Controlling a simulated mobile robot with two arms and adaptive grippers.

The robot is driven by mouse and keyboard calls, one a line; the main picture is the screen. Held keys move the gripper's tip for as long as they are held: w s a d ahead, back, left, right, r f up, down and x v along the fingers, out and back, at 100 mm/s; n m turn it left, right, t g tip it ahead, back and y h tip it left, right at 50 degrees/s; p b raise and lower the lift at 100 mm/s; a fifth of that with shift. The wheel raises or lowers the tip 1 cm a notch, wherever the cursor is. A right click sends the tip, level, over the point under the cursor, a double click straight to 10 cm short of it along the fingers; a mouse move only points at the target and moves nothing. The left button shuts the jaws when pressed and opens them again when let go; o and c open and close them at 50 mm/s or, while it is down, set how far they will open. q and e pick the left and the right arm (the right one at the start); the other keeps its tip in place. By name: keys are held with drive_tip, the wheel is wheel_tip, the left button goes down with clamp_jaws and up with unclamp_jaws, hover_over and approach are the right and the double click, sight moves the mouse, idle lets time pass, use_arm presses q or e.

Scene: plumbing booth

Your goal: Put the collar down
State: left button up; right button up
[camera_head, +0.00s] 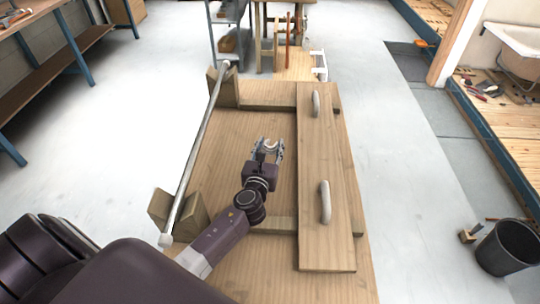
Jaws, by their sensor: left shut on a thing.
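My left gripper (268,152) is over the middle of the wooden bench (222,140), its fingers pointing away from me. It is shut on a small pale ring-like piece, the collar (270,146), which shows between the fingertips. The fingers hide part of the collar. I cannot tell whether the collar touches the bench top. My right gripper is not in view.
A grey pipe (199,150) rests across two wooden blocks along the bench's left side. A raised board (312,235) with two pale handles (325,202) lies on the right. A black bucket (506,248) stands on the floor at right. Bare bench top surrounds the gripper.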

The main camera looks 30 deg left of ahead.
sight(270, 152)
use_arm(q)
wheel_tip(270, 152, down, 3)
drive_tip(key=shift+f+b, duration=0.1)
drive_tip(key=shift+b, duration=0.5)
drive_tip(key=shift+f, duration=0.15)
drive_tip(key=shift+f+b, duration=0.55)
drive_tip(key=o, duration=0.9)
drive_tip(key=shift+o, duration=0.3)
